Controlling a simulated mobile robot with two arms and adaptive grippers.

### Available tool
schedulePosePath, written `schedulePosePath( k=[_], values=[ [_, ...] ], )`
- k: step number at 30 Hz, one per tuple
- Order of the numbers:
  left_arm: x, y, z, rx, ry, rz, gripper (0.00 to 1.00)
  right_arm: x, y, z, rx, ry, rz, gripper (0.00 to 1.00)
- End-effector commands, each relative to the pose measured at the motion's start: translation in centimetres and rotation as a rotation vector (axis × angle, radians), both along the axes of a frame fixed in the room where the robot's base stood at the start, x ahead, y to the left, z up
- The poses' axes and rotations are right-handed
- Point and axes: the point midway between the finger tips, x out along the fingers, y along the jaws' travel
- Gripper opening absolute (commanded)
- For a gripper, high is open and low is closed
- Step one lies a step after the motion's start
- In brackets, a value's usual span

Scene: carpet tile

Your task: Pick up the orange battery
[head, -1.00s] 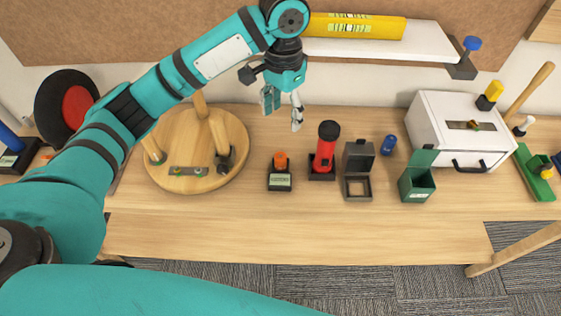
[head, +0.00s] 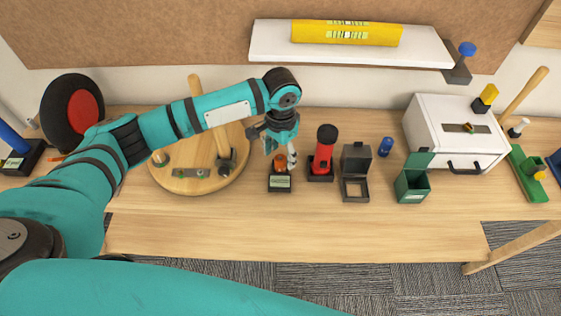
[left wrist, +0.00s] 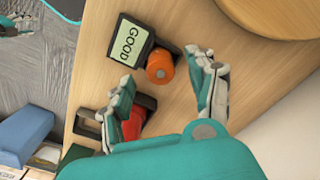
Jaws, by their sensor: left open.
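The orange battery (head: 279,163) stands upright in a small black holder (head: 279,185) on the wooden table. In the left wrist view the orange battery (left wrist: 160,65) shows beside a "GOOD" label (left wrist: 128,41). My left gripper (head: 281,158) is open and just above the battery. In the left wrist view the gripper fingers (left wrist: 168,95) are spread, and the battery shows beyond the gap between them. Whether a finger touches it I cannot tell. My right gripper is not in view.
A red flashlight (head: 323,155) stands close to the right of the holder, followed by a grey open box (head: 356,158), a blue battery (head: 386,146) and a green box (head: 411,186). A round wooden stand (head: 180,183) is at the left. The table front is clear.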

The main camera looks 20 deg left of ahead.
Motion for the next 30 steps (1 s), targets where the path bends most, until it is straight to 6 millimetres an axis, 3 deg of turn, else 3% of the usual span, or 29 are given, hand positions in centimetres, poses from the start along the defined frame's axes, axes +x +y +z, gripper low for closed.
schedulePosePath(
  k=[6,14,27,30],
  values=[
    [-0.1,0.1,-2.6,0.0,0.001,0.0,0.58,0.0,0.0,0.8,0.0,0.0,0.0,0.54],
    [-0.1,0.1,-2.9,0.0,-0.001,-0.001,0.58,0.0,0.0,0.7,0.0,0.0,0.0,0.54],
    [0.0,0.1,-2.9,0.0,0.0,-0.001,0.02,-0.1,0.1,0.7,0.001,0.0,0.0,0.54],
    [0.0,0.1,-2.9,0.0,-0.001,-0.001,0.0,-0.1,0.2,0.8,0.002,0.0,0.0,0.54]
  ],
)
